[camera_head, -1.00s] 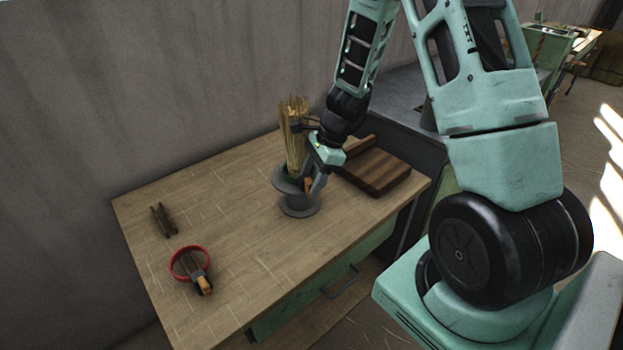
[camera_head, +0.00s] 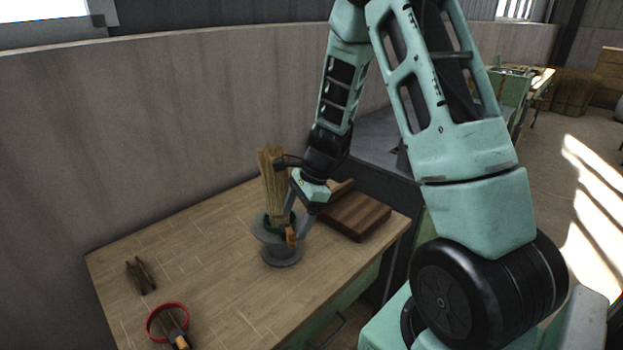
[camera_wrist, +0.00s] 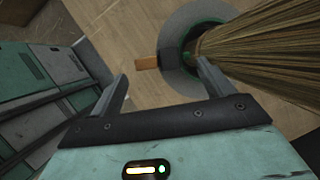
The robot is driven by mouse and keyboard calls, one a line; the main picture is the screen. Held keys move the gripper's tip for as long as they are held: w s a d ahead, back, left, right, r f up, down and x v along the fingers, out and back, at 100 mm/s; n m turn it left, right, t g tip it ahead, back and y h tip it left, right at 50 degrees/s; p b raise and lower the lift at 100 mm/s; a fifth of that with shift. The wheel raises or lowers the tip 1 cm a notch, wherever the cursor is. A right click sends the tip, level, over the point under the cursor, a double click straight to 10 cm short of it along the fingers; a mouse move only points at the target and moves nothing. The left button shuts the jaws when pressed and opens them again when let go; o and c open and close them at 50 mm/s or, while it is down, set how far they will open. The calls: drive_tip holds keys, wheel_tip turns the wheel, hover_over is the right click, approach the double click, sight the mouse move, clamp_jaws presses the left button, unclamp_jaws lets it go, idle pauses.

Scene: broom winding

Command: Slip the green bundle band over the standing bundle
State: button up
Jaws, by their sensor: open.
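The standing bundle (camera_head: 272,182) of straw rises from a grey round stand (camera_head: 283,256) on the workbench. The green band (camera_head: 272,225) sits low around the foot of the bundle, partly hidden by the stand's rim and my fingers. Its orange tab (camera_head: 290,236) points outward. My gripper (camera_head: 297,223) is beside the bundle's lower part. In the wrist view, the orange tab (camera_wrist: 146,62) lies beyond and between the open fingers (camera_wrist: 160,78), apart from them. The bundle (camera_wrist: 270,48) runs past the right finger; I cannot tell if they touch.
A red ring (camera_head: 150,318) with an orange-tipped tab lies at the bench's front left. A small dark wooden holder (camera_head: 141,275) is behind it. Brown boards (camera_head: 353,214) lie right of the stand, near the arm. The bench (camera_head: 215,262) between ring and stand is clear.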

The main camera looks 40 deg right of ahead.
drive_tip(key=v, duration=1.4)
drive_tip(key=shift+r+p, duration=0.25)
drive_tip(key=shift+p, duration=0.1)
drive_tip(key=shift+s+d, duration=0.1)
